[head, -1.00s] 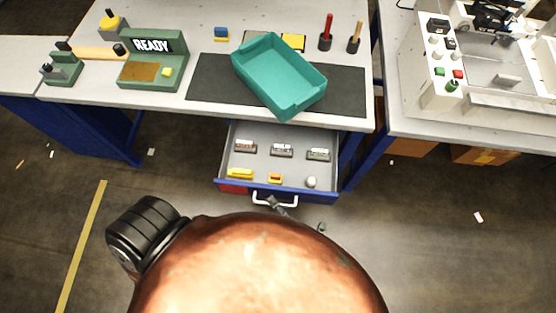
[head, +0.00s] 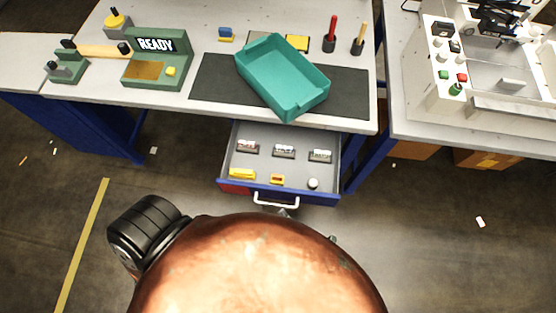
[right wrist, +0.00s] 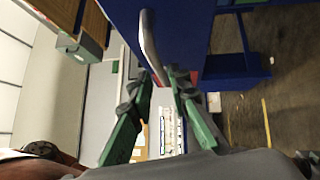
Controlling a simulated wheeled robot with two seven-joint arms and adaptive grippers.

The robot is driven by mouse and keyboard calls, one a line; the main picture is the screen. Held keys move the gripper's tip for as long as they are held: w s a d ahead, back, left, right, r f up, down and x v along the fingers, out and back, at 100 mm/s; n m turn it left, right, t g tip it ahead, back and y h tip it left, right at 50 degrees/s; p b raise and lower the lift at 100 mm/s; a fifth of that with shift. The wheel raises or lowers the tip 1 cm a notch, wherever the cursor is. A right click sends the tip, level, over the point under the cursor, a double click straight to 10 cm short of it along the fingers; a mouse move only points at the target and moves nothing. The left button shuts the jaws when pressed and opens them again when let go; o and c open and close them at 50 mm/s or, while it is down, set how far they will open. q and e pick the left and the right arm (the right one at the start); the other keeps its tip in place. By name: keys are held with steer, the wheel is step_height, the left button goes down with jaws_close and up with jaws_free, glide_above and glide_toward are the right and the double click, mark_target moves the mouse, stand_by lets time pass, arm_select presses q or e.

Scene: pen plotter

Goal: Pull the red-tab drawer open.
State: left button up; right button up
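The drawer (head: 330,197) under the middle table stands pulled out, with its inside and contents in view. A red tab (head: 236,188) marks the left of its blue front. Its pale bar handle (head: 276,203) shows in the head view and, close up, in the right wrist view (right wrist: 148,40). My right gripper (head: 283,213) is just in front of the handle, mostly hidden by my arm. In the right wrist view its green fingers (right wrist: 157,80) are apart, with the handle's near end close to the tips and nothing visibly gripped. My left gripper is not in view.
The drawer holds several small parts, including a yellow piece (head: 242,174) and a white ball (head: 313,183). A teal tray (head: 322,99) lies on the dark mat (head: 350,95) above. A second table (head: 470,135) is at right. The floor in front is open.

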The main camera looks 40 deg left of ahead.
steer(key=v, duration=0.7)
steer(key=shift+d, duration=0.1)
